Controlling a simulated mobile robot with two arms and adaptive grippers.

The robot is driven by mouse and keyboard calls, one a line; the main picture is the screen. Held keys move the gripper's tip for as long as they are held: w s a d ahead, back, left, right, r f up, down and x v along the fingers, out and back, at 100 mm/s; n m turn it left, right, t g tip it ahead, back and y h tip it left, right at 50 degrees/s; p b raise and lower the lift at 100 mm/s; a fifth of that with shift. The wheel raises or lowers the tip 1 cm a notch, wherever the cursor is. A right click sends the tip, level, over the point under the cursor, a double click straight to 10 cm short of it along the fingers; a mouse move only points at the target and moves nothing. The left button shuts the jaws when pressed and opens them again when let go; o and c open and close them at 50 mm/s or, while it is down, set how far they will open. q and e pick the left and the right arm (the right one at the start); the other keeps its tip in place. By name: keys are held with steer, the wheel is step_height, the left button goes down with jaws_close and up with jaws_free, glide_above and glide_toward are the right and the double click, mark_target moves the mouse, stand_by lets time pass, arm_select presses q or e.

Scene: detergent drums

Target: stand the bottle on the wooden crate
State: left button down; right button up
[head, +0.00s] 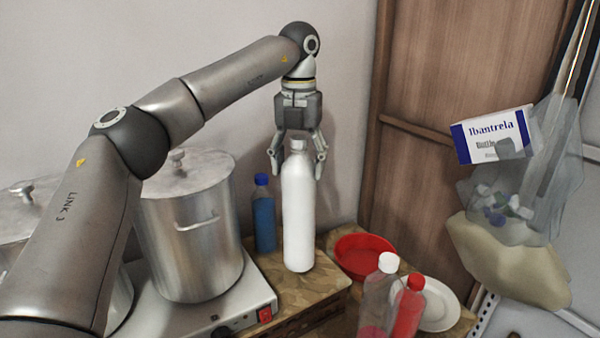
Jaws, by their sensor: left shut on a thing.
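A tall white bottle (299,215) with a white cap stands upright in the head view. My left gripper (298,160) comes down from above and is shut on the bottle near its cap and shoulder, one finger on each side. The bottle's base shows over the brown, mottled top of the wooden crate (322,283), near its right part. I cannot tell whether the base touches the top or is slightly above it. My right gripper does not show.
A blue bottle (264,215) stands close left of the white one. A steel pot (190,235) sits on a hot plate (235,297) at left. A red bowl (365,255), a plate (440,305), a clear bottle (378,300) and a red bottle (408,310) are at right.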

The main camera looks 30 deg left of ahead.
mark_target(299, 208)
arm_select(q)
steer(key=shift+w+f+p, duration=0.35)
steer(key=shift+w+p, duration=0.05)
step_height(299, 208, down, 3)
steer(key=shift+w+f, duration=0.1)
steer(key=shift+f, duration=0.05)
steer(key=shift+f, duration=0.1)
steer(key=shift+c, duration=1.6)
jaws_free()
